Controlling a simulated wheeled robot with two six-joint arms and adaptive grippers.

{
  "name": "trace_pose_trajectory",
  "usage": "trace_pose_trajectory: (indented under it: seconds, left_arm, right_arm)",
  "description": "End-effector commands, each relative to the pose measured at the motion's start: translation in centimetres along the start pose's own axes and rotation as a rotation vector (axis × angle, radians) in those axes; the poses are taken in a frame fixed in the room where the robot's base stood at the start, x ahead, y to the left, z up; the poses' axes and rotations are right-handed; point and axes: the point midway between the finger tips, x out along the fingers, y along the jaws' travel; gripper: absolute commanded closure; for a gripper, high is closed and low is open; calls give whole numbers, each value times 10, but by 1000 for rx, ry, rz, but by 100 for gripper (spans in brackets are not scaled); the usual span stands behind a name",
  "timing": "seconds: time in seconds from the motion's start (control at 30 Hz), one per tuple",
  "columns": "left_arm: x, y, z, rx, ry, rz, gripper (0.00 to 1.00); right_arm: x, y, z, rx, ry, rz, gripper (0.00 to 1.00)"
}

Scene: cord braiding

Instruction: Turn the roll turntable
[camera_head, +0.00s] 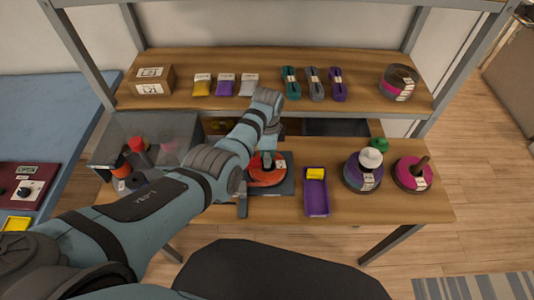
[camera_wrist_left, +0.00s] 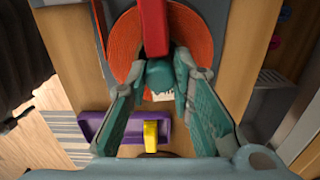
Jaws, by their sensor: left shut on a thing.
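The roll turntable (camera_head: 285,185) is a dark square base on the lower table, with an orange roll (camera_head: 266,179) lying flat on it. The roll also shows in the left wrist view (camera_wrist_left: 192,35), with a red bar (camera_wrist_left: 153,28) above it. My left gripper (camera_head: 267,158) reaches down over the roll. In the left wrist view (camera_wrist_left: 161,78) its fingers are closed on a small teal knob-like piece (camera_wrist_left: 160,74) at the end of the red bar. The fingers hide part of the roll. My right gripper is not in view.
A purple tray (camera_head: 316,205) with a yellow block (camera_head: 315,174) lies right of the turntable. Purple (camera_head: 362,180) and magenta (camera_head: 412,180) spools stand farther right. The upper shelf (camera_head: 265,60) holds cord bundles and a box.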

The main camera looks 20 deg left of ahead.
Motion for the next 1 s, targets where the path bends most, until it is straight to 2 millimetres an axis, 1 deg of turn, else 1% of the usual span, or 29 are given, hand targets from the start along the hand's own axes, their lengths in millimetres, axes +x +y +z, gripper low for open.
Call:
trace_pose_trajectory:
  seconds: [0.4, 1.0]
  left_arm:
    - [-1, 0, 0, -205, 0, 0, 100]
    - [-1, 0, 0, -505, 0, 0, 100]
  right_arm:
    - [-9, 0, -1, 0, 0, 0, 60]
    - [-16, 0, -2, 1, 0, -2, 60]
